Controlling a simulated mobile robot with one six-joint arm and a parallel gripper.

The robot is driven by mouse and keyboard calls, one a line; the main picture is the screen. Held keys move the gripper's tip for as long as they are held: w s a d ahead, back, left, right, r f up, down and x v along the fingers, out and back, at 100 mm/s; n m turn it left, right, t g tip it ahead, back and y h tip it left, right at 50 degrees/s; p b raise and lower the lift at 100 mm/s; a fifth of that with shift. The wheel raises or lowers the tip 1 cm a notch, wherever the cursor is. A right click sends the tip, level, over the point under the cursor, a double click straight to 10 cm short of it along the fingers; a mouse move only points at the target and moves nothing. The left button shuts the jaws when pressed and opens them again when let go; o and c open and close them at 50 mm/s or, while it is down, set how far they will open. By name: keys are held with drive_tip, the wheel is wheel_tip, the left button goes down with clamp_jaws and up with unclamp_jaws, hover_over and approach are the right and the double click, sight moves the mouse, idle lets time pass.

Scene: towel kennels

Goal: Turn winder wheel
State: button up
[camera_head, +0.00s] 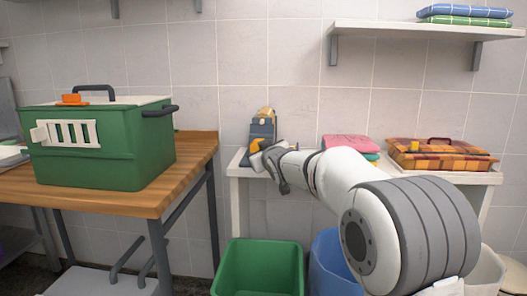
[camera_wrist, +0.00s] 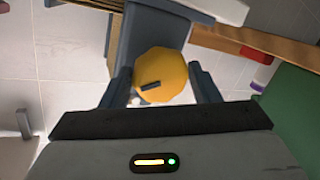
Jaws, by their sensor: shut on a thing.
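The winder (camera_head: 263,127) is a dark grey and yellow upright device at the left end of the white table by the wall. Its wheel (camera_wrist: 172,70) is a yellow-orange disc with a small dark mark, seen in the wrist view. A bit of yellow also shows beside my gripper (camera_head: 264,158) in the head view. In the wrist view my gripper (camera_wrist: 163,82) has one dark finger on each side of the wheel, shut on it. My arm hides part of the winder's lower front in the head view.
A white table (camera_head: 234,170) holds a pink folded towel (camera_head: 345,142) and an orange plaid basket (camera_head: 440,155). A green bin (camera_head: 258,268) and a blue bin (camera_head: 330,262) stand below. A green kennel (camera_head: 100,150) sits on the wooden table (camera_head: 185,170) at left.

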drive_tip(key=shift+f, duration=0.1)
idle(0.3)
drive_tip(key=o, duration=1)
drive_tip(key=shift+p+v, duration=0.65)
drive_tip(key=shift+v, duration=3.25)
